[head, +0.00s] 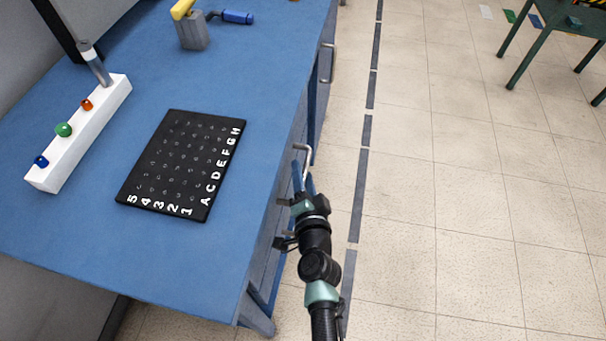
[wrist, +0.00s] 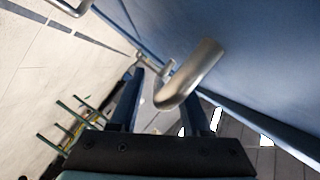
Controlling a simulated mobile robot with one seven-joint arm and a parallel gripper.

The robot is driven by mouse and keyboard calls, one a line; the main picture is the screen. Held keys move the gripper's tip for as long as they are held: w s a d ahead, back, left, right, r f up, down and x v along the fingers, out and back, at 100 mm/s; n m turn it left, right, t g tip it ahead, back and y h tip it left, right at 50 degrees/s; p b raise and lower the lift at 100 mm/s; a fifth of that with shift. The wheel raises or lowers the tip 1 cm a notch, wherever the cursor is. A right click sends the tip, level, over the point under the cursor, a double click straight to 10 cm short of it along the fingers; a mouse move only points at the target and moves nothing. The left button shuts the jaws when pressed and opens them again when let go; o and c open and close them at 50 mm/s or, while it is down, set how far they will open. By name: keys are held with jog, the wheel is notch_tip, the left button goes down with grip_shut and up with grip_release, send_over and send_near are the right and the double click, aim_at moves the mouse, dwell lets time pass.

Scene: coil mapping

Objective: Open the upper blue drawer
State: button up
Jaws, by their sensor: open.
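The blue drawer front (wrist: 265,65) fills the upper right of the wrist view. It is seen nearly edge-on under the worktop in the head view, where it looks closed. A curved silver handle (wrist: 190,75) sticks out from it, and the handle also shows in the head view (head: 306,151). My gripper (head: 304,176) is open beside the bench's right side, with its blue fingers pointing at the handle. In the wrist view my gripper (wrist: 166,88) has the handle's bent end between its fingers, with no clear grip on it. Whether either finger touches it I cannot tell.
The blue worktop (head: 245,60) holds a black lettered board (head: 150,195), a white block with coloured buttons (head: 60,165) and a grey box (head: 192,38). Another handle (head: 328,62) is further along the bench. Tiled floor (head: 455,200) to the right is clear; a green table (head: 550,28) stands far right.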

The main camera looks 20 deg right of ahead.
grip_shut()
dwell(1.4)
